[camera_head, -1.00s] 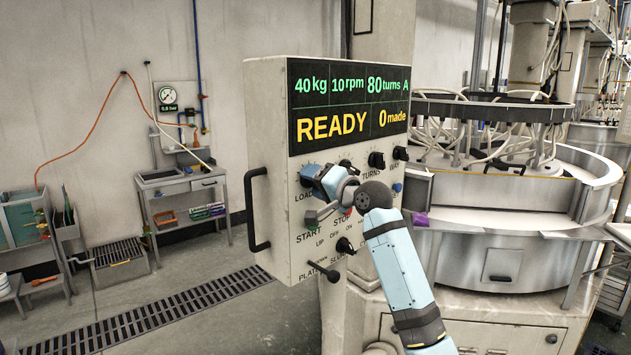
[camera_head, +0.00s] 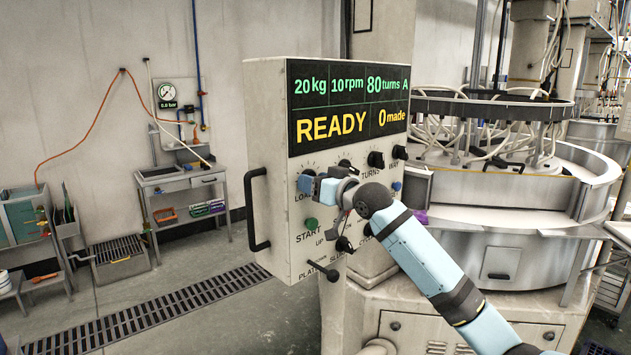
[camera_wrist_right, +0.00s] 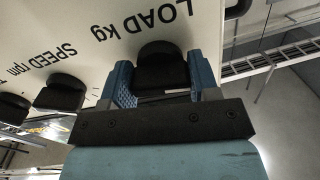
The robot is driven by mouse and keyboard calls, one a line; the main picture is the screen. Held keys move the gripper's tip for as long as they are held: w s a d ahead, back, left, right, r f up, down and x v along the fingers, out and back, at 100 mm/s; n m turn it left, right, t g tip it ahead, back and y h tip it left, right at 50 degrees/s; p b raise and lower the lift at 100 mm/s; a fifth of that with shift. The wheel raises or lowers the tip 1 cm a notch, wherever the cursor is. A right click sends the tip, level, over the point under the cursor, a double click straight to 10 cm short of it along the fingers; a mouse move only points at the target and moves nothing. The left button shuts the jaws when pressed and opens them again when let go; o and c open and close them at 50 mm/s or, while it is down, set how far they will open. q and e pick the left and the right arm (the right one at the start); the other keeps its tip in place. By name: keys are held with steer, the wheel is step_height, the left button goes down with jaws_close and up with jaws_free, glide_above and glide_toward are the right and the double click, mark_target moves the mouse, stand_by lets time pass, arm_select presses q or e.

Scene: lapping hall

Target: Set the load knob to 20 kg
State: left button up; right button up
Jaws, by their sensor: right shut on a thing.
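The control box (camera_head: 268,120) stands in the middle of the head view. Its display (camera_head: 347,106) reads 20 kg, 10 rpm, 80 turns A, READY and 0 made. My right gripper (camera_head: 306,184) is at the load knob on the panel's left side, mostly hiding it in the head view. In the right wrist view the black load knob (camera_wrist_right: 161,68) sits between the two blue fingers of my right gripper (camera_wrist_right: 162,82), under the upside-down label LOAD kg. The right gripper is shut on the knob. My left gripper is not in view.
The speed knob (camera_wrist_right: 60,93) sits beside the load knob. The green START button (camera_head: 310,224) and a black lever (camera_head: 325,271) are below the gripper. A black handle (camera_head: 256,210) sticks out on the box's left. A large round lapping machine (camera_head: 500,220) stands at right.

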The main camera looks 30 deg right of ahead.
steer(key=shift+n, duration=0.6)
steer(key=o, duration=0.9)
steer(key=s+b, duration=0.1)
steer(key=s, duration=0.3)
steer(key=s+d+b, duration=0.1)
steer(key=s, duration=0.4)
steer(key=s+d+b, duration=0.1)
steer(key=s, duration=0.3)
steer(key=shift+s+d, duration=0.2)
steer(key=shift+s, duration=0.15)
